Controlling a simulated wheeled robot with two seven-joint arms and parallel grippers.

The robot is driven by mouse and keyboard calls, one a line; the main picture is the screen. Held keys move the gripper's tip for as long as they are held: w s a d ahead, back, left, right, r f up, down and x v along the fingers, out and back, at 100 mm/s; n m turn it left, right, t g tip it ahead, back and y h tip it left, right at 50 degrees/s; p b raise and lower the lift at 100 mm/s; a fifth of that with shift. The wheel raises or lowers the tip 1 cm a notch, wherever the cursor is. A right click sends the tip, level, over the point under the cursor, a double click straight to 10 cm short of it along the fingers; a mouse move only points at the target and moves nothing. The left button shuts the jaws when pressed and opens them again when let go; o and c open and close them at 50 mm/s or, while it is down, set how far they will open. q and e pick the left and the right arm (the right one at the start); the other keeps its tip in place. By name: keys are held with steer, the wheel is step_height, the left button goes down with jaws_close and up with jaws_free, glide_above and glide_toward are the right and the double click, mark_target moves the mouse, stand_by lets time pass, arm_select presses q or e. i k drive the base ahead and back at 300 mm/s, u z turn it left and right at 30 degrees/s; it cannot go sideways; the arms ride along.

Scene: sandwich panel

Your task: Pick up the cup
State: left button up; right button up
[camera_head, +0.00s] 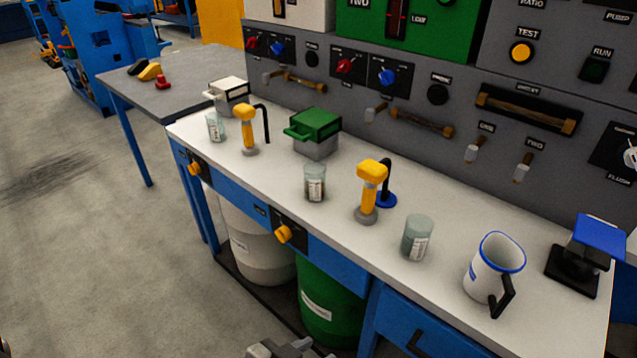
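The cup (492,268) is a white mug with a blue rim and a black handle. It stands upright on the white counter (455,288), near the front edge at the right. Its handle points to the lower right, towards the front. A grey gripper (285,349), which seems to be my right one, is cut off by the bottom edge. It is well left of the cup and lower in the picture, away from it. Its fingertips do not show clearly enough to tell open from shut. My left gripper cannot be made out.
A clear labelled jar (417,238) stands left of the cup. A black stand with a blue top (594,240) is to its right. Yellow-topped dispensers (370,190), a green-lidded box (315,130) and other jars line the counter. A control panel rises behind.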

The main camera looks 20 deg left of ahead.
mark_target(315, 173)
steer(key=k, duration=0.5)
steer(key=u, duration=1.65)
steer(key=i, duration=1.2)
steer(key=z, duration=2.65)
